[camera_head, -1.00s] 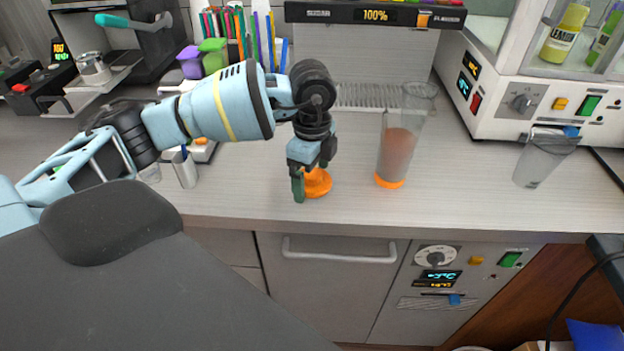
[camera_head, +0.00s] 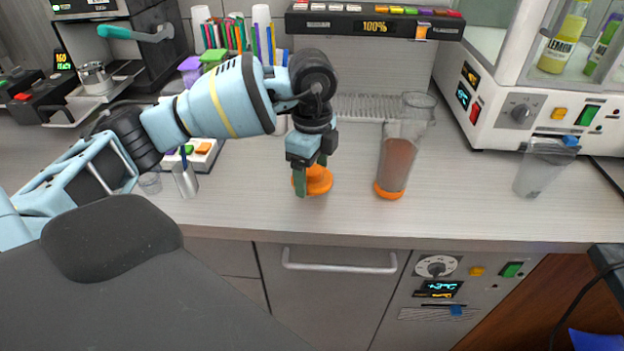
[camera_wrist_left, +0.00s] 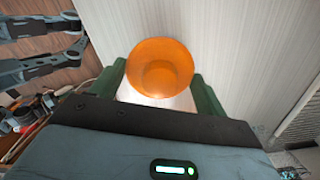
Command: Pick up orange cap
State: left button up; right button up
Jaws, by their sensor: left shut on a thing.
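The orange cap (camera_head: 319,180) is at the front part of the counter, partly behind my left gripper (camera_head: 312,182) in the head view. In the left wrist view the round orange cap (camera_wrist_left: 160,67) sits between the two green fingers of my left gripper (camera_wrist_left: 160,88), which is shut on it. I cannot tell whether the cap still touches the counter. My right gripper is not clearly seen in the head view; dark fingers at the upper left of the wrist view (camera_wrist_left: 45,50) appear to belong to my other arm.
A tall clear cup (camera_head: 398,155) with brown contents and an orange base stands to the right of the cap. An empty clear cup (camera_head: 540,172) stands farther right by the white machine (camera_head: 520,105). The counter's front edge is close.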

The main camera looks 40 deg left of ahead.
pick_arm(q)
jog(key=s+d+r+p, duration=0.1)
jog(key=s+d+p, duration=0.1)
jog(key=s+d, duration=0.8)
jog(key=shift+s+d+r, duration=0.2)
jog(key=shift+s+d, duration=0.05)
jog(key=shift+s, duration=0.85)
pick_arm(e)
jog(key=shift+t, duration=0.4)
jog(key=w+r, duration=0.2)
jog(key=r, duration=0.1)
jog(key=shift+w+d+r, duration=0.1)
jog(key=shift+w+r, duration=0.05)
jog(key=shift+w, duration=0.1)
jog(key=shift+s+d, duration=0.1)
